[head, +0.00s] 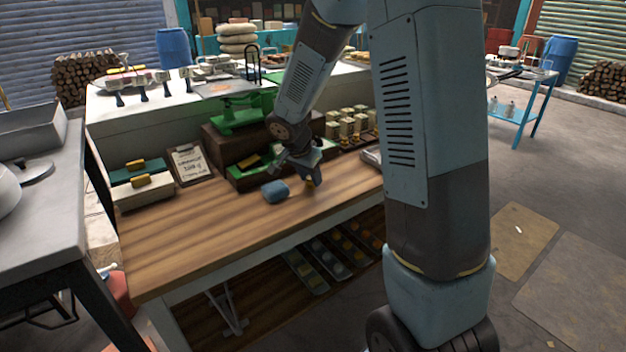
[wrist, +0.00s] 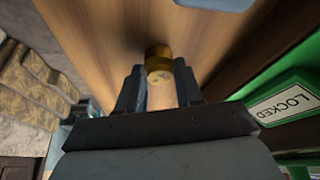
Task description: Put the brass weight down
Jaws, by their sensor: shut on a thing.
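The brass weight (wrist: 158,66) is a small golden cylinder. In the wrist view it sits between the two fingers of my gripper (wrist: 160,88), which are shut on it. A blue rounded object (head: 275,191) lies on the wood just left of my gripper.
A green scale (head: 240,113) stands on a dark raised box behind. A green tray (head: 248,170), also in the wrist view as a green case marked LOCKED (wrist: 290,105), is close by. A clipboard (head: 190,164) leans at left. The counter's front left is clear.

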